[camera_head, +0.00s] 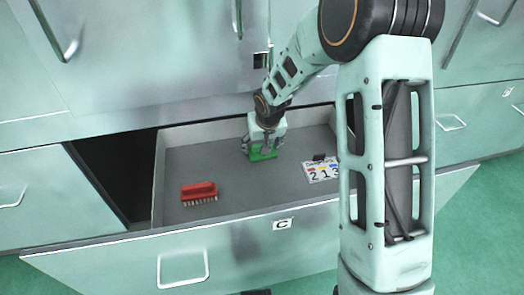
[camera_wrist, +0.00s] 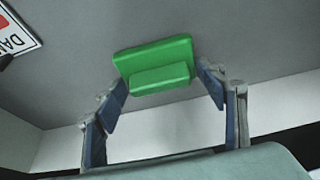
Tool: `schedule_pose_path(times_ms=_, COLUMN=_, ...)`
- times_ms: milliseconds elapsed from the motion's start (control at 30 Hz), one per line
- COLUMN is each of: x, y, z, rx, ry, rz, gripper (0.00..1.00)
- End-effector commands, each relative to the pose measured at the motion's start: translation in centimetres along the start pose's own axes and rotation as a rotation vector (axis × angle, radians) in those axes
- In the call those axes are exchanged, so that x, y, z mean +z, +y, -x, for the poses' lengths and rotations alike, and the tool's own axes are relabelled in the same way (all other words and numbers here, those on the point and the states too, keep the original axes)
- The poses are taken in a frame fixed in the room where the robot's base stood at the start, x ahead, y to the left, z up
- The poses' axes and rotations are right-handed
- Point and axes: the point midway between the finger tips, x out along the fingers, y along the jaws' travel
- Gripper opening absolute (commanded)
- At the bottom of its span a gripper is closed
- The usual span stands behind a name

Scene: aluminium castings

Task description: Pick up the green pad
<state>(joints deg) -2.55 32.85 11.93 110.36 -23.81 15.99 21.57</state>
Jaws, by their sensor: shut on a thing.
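The green pad (camera_head: 258,156) is in the middle of the open drawer, at the end of my arm. My gripper (camera_head: 264,146) points down into the drawer and is shut on the pad. In the wrist view the pad (camera_wrist: 155,57) sits between the two fingers of my gripper (camera_wrist: 162,80), with one finger against each end. A raised block shows on the pad's near face. I cannot tell whether the pad still touches the drawer floor.
The drawer's walls surround my gripper. Floor between brush and pad is clear.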

Motion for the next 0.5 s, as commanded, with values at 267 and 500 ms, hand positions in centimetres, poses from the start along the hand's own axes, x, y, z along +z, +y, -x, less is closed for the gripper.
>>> schedule_pose_path(times_ms=267, x=0.0, y=0.0, z=0.0, rx=0.0, ry=0.0, rz=0.0, gripper=0.4)
schedule_pose_path(times_ms=500, x=-0.5, y=0.0, z=1.1, rx=0.001, ry=0.001, rz=0.0, gripper=0.4)
